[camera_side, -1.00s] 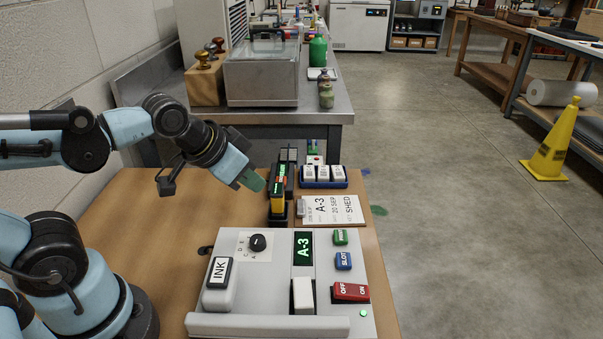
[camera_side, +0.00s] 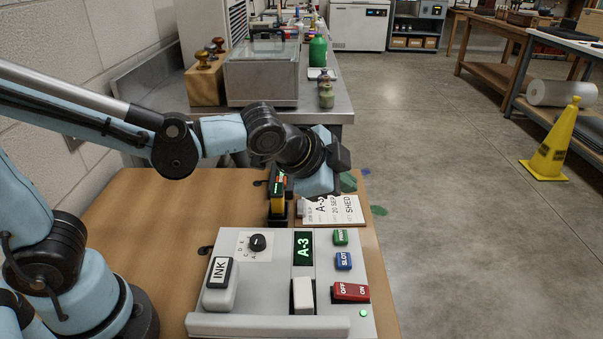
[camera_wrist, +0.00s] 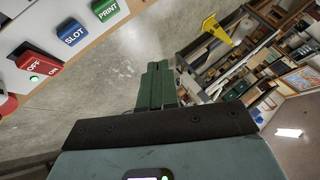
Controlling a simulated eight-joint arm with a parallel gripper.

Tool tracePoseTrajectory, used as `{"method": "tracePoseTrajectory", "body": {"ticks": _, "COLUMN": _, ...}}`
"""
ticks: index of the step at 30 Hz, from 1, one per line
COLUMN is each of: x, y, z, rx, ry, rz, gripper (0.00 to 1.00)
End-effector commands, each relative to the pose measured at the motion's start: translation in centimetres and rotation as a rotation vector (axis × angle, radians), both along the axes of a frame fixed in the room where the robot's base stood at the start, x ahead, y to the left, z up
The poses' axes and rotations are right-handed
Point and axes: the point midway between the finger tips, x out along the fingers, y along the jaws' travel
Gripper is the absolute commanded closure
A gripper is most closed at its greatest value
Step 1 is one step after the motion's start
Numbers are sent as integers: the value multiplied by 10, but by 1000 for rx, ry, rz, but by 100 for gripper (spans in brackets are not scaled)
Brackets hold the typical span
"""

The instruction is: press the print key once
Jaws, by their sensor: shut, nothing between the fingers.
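The print key is the small green key (camera_side: 340,237) at the top right of the grey machine (camera_side: 275,279). It also shows in the wrist view, where the green key (camera_wrist: 104,10) reads PRINT. My gripper (camera_side: 348,182) is shut and empty, with green fingers, above and behind the machine, over the card area and apart from the key. In the wrist view its closed fingers (camera_wrist: 157,75) point over the floor, to the right of the key. The machine's display (camera_side: 303,247) reads A-3.
A blue SLOT key (camera_side: 344,261) lies just below the print key, and a red OFF/ON switch (camera_side: 350,292) below that. A green lamp (camera_side: 363,313) is lit. A card (camera_side: 335,212) lies behind the machine.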

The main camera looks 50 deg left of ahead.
Motion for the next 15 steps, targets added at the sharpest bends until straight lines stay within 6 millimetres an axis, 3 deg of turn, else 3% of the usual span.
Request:
{"method": "tracePoseTrajectory", "body": {"ticks": 8, "x": 0, "y": 0, "z": -4, "rx": -2, "ry": 1, "rz": 3, "gripper": 100}}
{"method": "tracePoseTrajectory", "body": {"ticks": 15, "x": 0, "y": 1, "z": -29, "rx": -2, "ry": 1, "rz": 3, "gripper": 100}}
